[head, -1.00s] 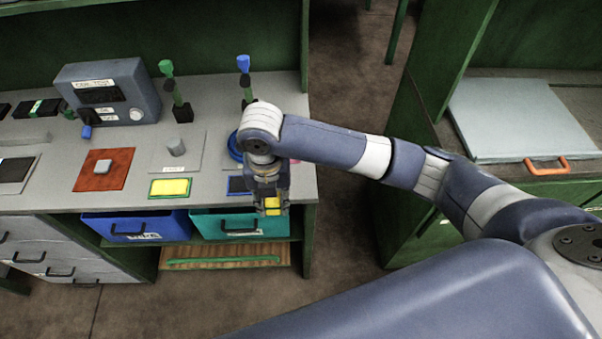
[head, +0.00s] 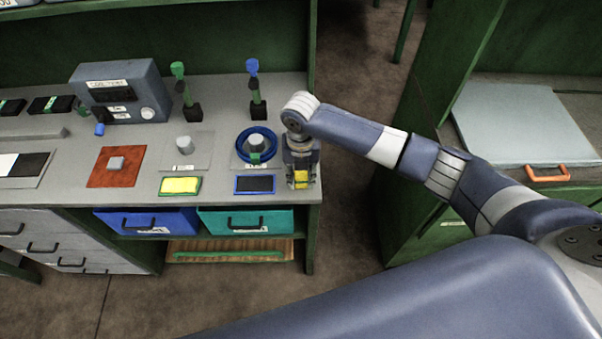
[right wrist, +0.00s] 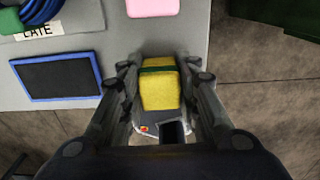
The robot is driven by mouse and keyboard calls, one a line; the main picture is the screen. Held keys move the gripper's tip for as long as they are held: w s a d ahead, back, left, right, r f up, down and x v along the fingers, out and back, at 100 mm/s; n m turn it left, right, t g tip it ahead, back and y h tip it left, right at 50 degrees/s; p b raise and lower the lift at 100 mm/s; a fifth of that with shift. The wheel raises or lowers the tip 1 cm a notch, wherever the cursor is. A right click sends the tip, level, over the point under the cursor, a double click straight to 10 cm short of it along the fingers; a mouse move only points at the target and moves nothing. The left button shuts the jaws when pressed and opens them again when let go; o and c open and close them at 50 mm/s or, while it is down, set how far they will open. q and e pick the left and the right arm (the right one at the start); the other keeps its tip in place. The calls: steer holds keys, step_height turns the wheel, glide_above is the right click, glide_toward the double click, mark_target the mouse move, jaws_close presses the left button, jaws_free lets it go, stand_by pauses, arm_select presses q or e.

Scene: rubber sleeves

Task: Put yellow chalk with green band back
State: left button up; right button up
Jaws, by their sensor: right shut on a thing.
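My right gripper (head: 300,184) is shut on the yellow chalk with the green band (right wrist: 160,92). In the right wrist view the chalk sits between both fingers, its green band toward the far end. In the head view the gripper and chalk (head: 301,176) are at the front right corner of the grey bench, right of a blue-framed dark pad (head: 255,184). That pad also shows in the right wrist view (right wrist: 58,77), apart from the chalk. A green-framed yellow pad (head: 180,185) lies farther left. My left gripper is not in view.
A blue ring (head: 271,143) lies around a knob on a labelled plate behind the dark pad. A pink block (right wrist: 152,7) lies beyond the chalk. Blue (head: 147,221) and teal (head: 246,220) drawers sit below the bench (head: 220,192). Open floor lies to the right.

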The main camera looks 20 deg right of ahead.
mark_target(301, 173)
steer(key=shift+f, duration=0.2)
steer(key=o, duration=1)
steer(key=shift+c, duration=0.2)
steer(key=shift+r, duration=0.1)
steer(key=shift+r, duration=0.6)
step_height(301, 173, up, 11)
steer(key=b, duration=0.1)
steer(key=shift+b, duration=0.3)
